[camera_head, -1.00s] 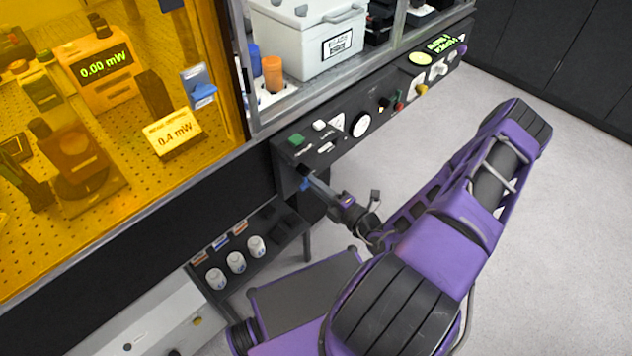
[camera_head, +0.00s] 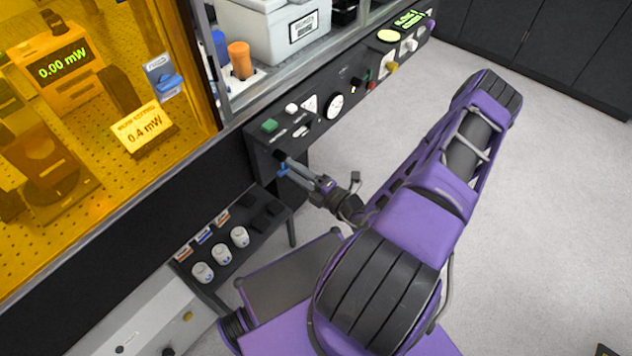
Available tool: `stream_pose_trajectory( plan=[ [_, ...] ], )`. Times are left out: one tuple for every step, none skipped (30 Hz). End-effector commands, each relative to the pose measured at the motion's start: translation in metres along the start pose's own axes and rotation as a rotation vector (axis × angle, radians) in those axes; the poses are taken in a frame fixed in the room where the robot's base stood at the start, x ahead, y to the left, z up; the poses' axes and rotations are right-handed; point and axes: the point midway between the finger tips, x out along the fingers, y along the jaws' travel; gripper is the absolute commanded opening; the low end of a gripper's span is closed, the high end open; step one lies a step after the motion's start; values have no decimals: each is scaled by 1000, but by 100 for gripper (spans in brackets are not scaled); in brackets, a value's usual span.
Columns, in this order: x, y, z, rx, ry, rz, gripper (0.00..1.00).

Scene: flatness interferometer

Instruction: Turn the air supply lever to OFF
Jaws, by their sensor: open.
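A small blue lever (camera_head: 283,170), which looks like the air supply lever, sits low under the left end of the black control panel (camera_head: 262,150). Its label and exact setting are too small to read. My gripper (camera_head: 289,167) reaches in from the right, with its fingertips at or right beside the blue lever. The fingers are open. I cannot tell whether they touch the lever, or whether it lies between them, as they overlap it in this view.
The panel above carries a green button (camera_head: 269,125), a round gauge (camera_head: 334,106) and several knobs. A low black shelf with white cups (camera_head: 221,254) stands below left. An amber enclosure (camera_head: 90,110) fills the upper left. Grey floor (camera_head: 545,190) is clear at right.

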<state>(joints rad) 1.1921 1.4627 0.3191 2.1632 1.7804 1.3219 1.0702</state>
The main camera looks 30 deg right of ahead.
Motion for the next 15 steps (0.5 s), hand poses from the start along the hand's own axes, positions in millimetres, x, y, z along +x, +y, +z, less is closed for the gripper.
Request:
stream_pose_trajectory(
  plan=[
    [-7, 0, 1, 0, -4, -1, 46],
    [-11, 0, 1, 0, -3, -1, 46],
    [-19, 0, 1, 0, -4, -2, 46],
    [-25, 0, 1, 1, -4, -2, 46],
    [-32, 0, 1, 1, -4, -3, 46],
    [-42, 0, 1, 1, -4, -2, 46],
    [-49, 0, 1, 1, -6, -2, 46],
    [-57, 0, 1, 2, -5, -2, 46],
    [-67, -1, 1, 1, -4, -3, 46],
    [-75, 0, 1, 1, -5, -3, 46],
    [-82, 0, 1, 1, -4, -2, 46],
    [-92, 0, 1, 0, -4, -3, 46],
    [-100, -1, 1, 0, -5, -4, 46],
    [-106, 0, 1, 0, -4, -2, 46],
    [-116, 0, 0, 1, -5, -3, 46]
  ],
)
